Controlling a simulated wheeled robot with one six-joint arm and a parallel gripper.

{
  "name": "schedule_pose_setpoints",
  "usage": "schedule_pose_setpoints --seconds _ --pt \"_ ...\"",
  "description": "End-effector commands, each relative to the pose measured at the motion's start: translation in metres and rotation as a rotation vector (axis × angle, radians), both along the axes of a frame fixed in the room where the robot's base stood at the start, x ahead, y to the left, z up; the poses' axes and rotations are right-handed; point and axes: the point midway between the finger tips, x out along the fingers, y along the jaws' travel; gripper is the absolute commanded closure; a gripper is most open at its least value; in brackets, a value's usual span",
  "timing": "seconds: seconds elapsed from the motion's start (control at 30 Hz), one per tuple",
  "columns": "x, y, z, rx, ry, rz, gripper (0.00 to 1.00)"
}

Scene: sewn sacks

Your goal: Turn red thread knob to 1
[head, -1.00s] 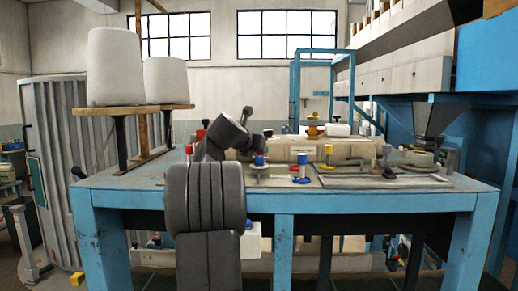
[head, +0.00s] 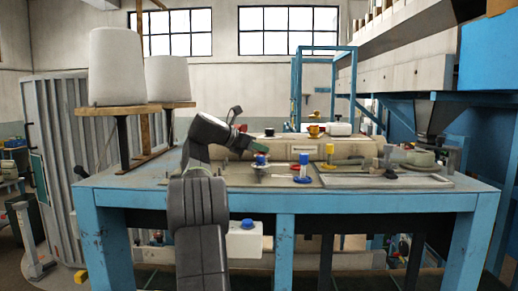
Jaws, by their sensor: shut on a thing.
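My gripper (head: 260,151) is at the left part of the workbench top, at a small post with a bluish part (head: 261,160). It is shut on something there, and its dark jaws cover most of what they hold. I cannot tell the held part's colour. A small red round piece (head: 295,167) shows on the bench just right of the gripper, partly behind a blue-topped post (head: 303,160). I cannot tell whether it is the red thread knob. No number marks are readable.
A yellow-topped post (head: 329,150) stands farther right, by a flat tray (head: 385,182). A beige machine housing (head: 335,147) runs behind. White thread cones (head: 116,67) stand on a wooden shelf at left. The blue bench frame (head: 380,202) borders the front.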

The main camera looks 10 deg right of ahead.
Motion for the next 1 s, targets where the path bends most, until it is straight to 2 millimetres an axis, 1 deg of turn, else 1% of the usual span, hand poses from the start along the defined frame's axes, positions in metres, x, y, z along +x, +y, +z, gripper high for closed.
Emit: schedule_pose_setpoints --seconds 0.4,0.43,0.47,0.5,0.53,0.83,0.93,1.0 --pt "0.000 0.000 0.001 -0.001 -0.002 -0.005 1.00" --pt "0.000 0.001 0.001 -0.001 -0.002 -0.005 0.72" --pt "0.000 0.001 0.001 -0.001 -0.002 -0.005 0.66" --pt "0.000 0.000 0.001 0.000 -0.002 -0.005 0.58" --pt "0.000 0.001 0.001 0.000 -0.002 -0.005 0.56" --pt "0.000 0.002 0.001 -0.001 -0.001 -0.004 0.56" --pt "-0.003 0.009 0.004 -0.001 -0.001 -0.004 0.56" --pt "-0.007 0.018 0.008 0.000 -0.003 -0.002 0.56"
